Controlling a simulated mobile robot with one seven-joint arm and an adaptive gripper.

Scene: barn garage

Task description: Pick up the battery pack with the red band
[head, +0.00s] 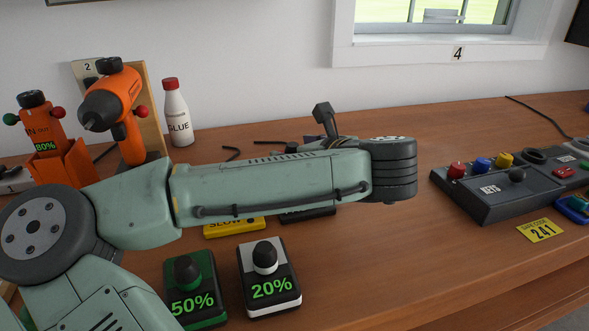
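I see no battery pack with a red band; my arm hides part of the bench. Two other packs stand at the front: a green-banded one reading 50% (193,303) and a white-banded one reading 20% (270,290), each with a dark knob on top. An orange unit reading 80% (45,145) stands at the back left. My green arm stretches across the middle of the head view to a dark round joint. I cannot make out my gripper.
An orange drill (118,110) and a glue bottle (175,115) stand at the back left. A yellow SLOW label (234,227) shows under my arm. A keyed control box (490,188) is at right. The wooden bench (400,255) is clear front centre-right.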

